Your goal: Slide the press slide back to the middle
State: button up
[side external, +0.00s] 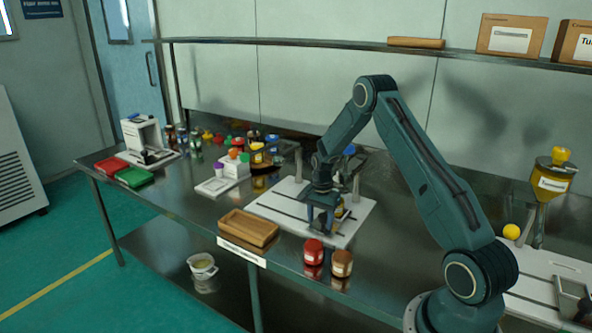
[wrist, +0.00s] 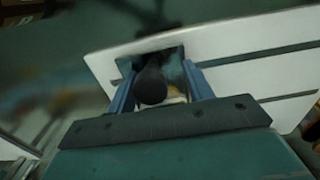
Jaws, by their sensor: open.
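My gripper (side external: 322,222) points down over the white base plate (side external: 275,203) with dark slots, in the middle of the bench. In the wrist view my gripper (wrist: 158,75) is open, with one blue finger on each side of a dark rounded knob (wrist: 151,86). The knob stands between the fingers; I cannot tell whether either finger touches it. A pale, yellowish part shows just below the knob. The knob seems to belong to the press slide, but the slide's body is mostly hidden by my gripper. The slotted plate (wrist: 245,77) also shows in the wrist view.
A wooden tray (side external: 248,228) lies at the front edge, left of the plate. A red-lidded jar (side external: 314,250) and a brown-lidded jar (side external: 342,262) stand in front of the plate. Metal posts rise behind my gripper. Several jars crowd the back left.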

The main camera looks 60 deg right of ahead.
jog(key=shift+w, duration=5)
jog(key=o, duration=1.1)
jog(key=shift+r, duration=0.1)
notch_tip(320, 180, up, 9)
jog(key=shift+f, duration=0.1)
